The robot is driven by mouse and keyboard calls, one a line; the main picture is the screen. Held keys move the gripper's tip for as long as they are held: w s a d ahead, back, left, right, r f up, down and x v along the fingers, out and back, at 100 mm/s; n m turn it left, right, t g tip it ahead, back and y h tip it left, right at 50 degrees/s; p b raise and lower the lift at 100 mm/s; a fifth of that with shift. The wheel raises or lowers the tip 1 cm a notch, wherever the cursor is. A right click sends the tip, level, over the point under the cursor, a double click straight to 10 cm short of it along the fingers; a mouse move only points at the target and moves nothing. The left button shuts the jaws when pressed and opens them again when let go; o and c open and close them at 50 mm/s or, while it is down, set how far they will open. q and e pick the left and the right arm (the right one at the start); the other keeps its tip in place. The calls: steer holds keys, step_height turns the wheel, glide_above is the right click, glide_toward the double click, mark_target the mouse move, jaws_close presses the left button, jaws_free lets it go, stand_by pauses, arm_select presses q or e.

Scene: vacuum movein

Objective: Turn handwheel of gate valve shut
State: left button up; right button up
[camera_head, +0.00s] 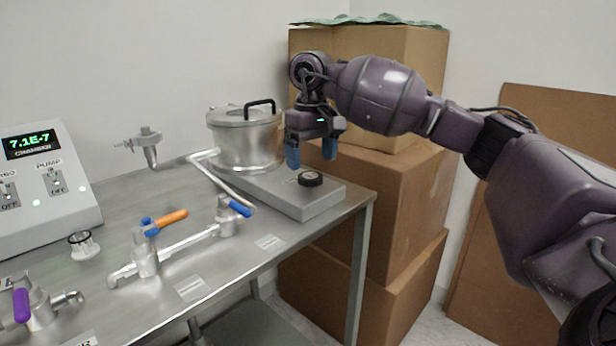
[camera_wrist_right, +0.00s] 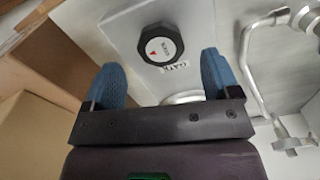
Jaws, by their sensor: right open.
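The gate valve's handwheel (camera_head: 310,179) is a small black knob on top of a grey metal block (camera_head: 318,201) at the right end of the bench. In the right wrist view the handwheel (camera_wrist_right: 160,45) has a light cap with a red mark, and a label (camera_wrist_right: 166,66) reading GATE lies beside it on the block. My right gripper (camera_head: 311,158) is open and empty, pointing down above the block, apart from the handwheel. In the wrist view its blue fingertips (camera_wrist_right: 163,72) stand either side of the label, with the handwheel just beyond them. My left gripper does not show.
A lidded metal chamber (camera_head: 240,140) stands behind the block. Pipes with orange and blue valve handles (camera_head: 172,218) lie left of it. A control box (camera_head: 45,180) reads 7.1E-7. Cardboard boxes (camera_head: 400,185) stand close beyond the bench's right edge.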

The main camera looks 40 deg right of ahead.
mark_target(311, 176)
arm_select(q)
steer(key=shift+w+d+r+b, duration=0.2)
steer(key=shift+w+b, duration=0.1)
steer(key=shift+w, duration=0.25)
arm_select(e)
steer(key=shift+f, duration=2.1)
steer(key=c, duration=0.9)
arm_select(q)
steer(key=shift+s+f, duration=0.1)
